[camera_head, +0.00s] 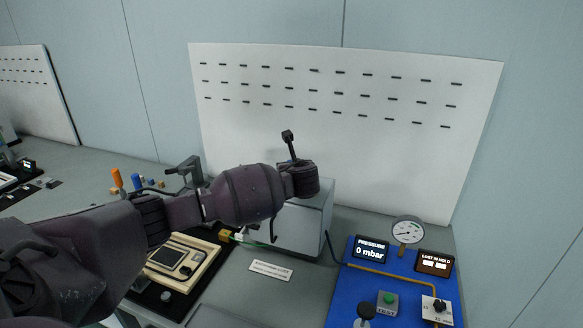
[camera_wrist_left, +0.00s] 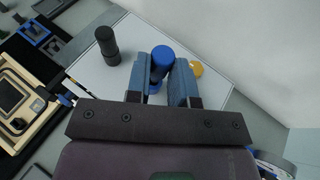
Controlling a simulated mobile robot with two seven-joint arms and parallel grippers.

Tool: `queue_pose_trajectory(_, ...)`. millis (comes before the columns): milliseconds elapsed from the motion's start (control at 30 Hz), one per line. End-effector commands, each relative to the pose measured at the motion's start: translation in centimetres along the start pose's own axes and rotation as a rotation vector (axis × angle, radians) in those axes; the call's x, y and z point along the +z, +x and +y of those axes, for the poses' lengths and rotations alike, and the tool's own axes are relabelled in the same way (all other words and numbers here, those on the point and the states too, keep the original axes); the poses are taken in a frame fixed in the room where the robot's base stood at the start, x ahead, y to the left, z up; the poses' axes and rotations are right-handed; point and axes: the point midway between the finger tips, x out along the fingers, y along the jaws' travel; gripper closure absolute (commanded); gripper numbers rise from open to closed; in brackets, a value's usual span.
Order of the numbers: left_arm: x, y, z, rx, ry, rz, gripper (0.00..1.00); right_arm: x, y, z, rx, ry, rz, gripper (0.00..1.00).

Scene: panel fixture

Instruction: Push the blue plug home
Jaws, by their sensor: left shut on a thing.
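The blue plug (camera_wrist_left: 161,58) shows in the left wrist view as a round blue cap between the two fingers of my left gripper (camera_wrist_left: 165,80). The fingers are shut on it, and its lower part is partly hidden by them. A pale grey box (camera_head: 307,222) lies beneath the wrist in the head view; its pale top (camera_wrist_left: 135,62) also shows in the left wrist view, under the plug. How far the plug sits in the box cannot be told. In the head view my left arm hides the fingers and the plug. My right gripper is not in view.
A black cylinder (camera_wrist_left: 107,46) stands left of the blue plug, and a yellow round part (camera_wrist_left: 196,68) is close on its right. A blue panel with a pressure display (camera_head: 371,249) reading 0 mbar and a gauge (camera_head: 408,230) is right of the box.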

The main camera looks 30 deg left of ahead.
Motion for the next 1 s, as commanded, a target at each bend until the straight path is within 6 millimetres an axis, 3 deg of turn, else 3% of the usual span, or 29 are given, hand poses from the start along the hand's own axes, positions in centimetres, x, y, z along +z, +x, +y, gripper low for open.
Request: queue_pose_trajectory(1000,-1.7,0.6,0.0,0.000,0.001,-0.001,1.00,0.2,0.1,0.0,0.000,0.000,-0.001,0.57)
